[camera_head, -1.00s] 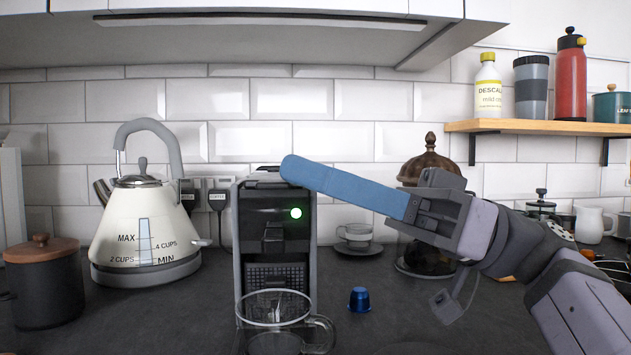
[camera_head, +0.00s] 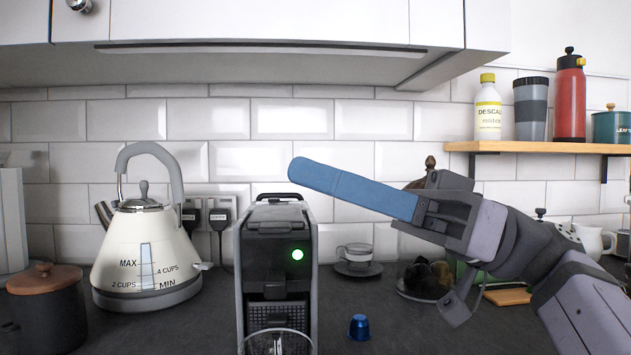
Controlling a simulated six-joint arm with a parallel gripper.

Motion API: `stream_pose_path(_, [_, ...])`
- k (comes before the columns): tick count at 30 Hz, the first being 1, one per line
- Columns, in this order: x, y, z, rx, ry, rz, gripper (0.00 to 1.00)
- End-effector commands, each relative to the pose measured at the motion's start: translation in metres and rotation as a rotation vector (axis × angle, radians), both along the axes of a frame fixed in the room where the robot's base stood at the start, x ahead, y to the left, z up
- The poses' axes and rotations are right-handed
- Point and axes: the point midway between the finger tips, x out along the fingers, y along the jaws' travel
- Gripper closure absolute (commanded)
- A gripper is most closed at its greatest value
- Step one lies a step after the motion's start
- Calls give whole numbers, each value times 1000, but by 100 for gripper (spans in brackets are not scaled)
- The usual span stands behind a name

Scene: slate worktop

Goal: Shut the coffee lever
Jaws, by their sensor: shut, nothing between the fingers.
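The coffee machine (camera_head: 275,240) stands in the middle of the worktop, grey and black with a lit green spot on its front. Its lever (camera_head: 280,197) is a dark loop lying low along the machine's top. My gripper (camera_head: 293,170) has long blue fingers held together with nothing between them. It comes in from the right, and its tip appears above and close to the right side of the lever in the picture. I cannot tell whether they touch, but a gap of wall shows between them.
A glass cup (camera_head: 275,342) stands at the machine's front. A blue capsule (camera_head: 359,327) lies to its right. A cream kettle (camera_head: 146,250) stands left, and a glass cup on a saucer (camera_head: 357,269) behind right. A cabinet (camera_head: 280,62) hangs above.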

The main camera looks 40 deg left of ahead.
Motion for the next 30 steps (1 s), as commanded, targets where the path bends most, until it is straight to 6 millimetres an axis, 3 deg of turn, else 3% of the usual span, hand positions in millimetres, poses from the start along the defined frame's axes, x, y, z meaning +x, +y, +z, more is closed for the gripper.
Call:
stream_pose_path(3, [22,-17,-13,-3,7,-8,100])
stream_pose_path(12, [54,-50,-28,-2,5,-7,100])
stream_pose_path(19, [63,-60,-33,-1,4,-4,100])
stream_pose_path(30, [64,-58,-30,-27,10,-17,100])
